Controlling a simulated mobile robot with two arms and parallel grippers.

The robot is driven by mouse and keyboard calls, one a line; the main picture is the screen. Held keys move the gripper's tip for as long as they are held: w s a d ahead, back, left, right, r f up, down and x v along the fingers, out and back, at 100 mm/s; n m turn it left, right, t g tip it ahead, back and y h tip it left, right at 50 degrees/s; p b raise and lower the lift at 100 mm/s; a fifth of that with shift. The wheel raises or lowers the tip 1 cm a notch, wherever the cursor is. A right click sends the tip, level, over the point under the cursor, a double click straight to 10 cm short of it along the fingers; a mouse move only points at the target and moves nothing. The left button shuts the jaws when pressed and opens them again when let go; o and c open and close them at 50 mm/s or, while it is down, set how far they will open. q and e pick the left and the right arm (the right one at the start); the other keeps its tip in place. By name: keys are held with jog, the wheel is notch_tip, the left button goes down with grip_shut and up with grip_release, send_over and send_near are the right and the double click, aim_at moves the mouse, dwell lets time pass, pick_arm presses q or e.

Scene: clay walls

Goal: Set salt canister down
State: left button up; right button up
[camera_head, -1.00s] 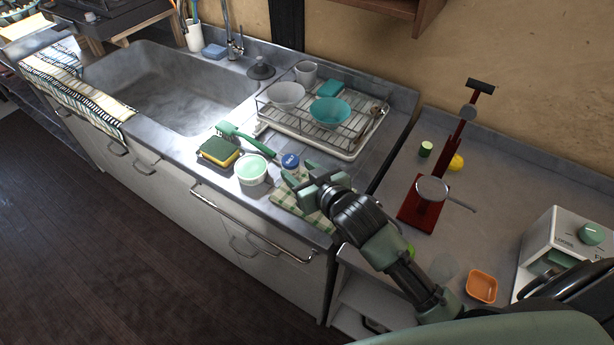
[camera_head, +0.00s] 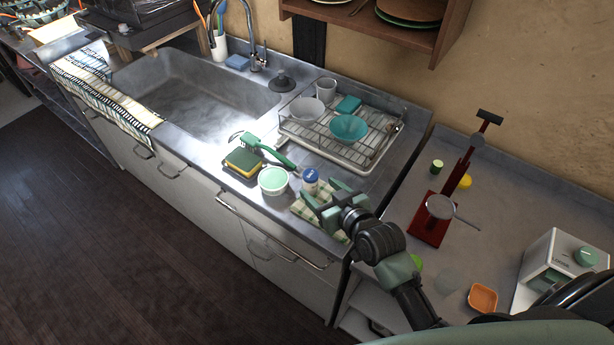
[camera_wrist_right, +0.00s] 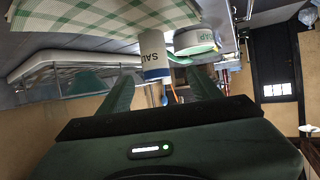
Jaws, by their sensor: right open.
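The salt canister (camera_head: 310,183) is white with a blue lid and stands upright on the steel counter, by the edge of a green checked cloth (camera_head: 303,210). In the right wrist view, which is upside down, the canister (camera_wrist_right: 153,62) shows part of its "SAL" lettering. My right gripper (camera_head: 323,195) is open, just to the near right of the canister. In the wrist view its two fingers (camera_wrist_right: 162,88) are spread, with the canister ahead of them and a visible gap between. My left gripper is not in view.
A white tub (camera_head: 273,181) with pale green contents stands close left of the canister. A sponge (camera_head: 243,162) and a green brush (camera_head: 265,149) lie beyond it. The dish rack (camera_head: 345,150) is behind. A red stand (camera_head: 430,218) is on the right counter.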

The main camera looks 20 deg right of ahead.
aim_at(315, 182)
jog(key=x, duration=0.5)
jog(key=p+x, duration=0.1)
jog(key=x, duration=0.1)
jog(key=shift+w+d+f, duration=0.15)
jog(key=shift+w+d, duration=0.05)
jog(key=shift+d, duration=0.1)
grip_shut()
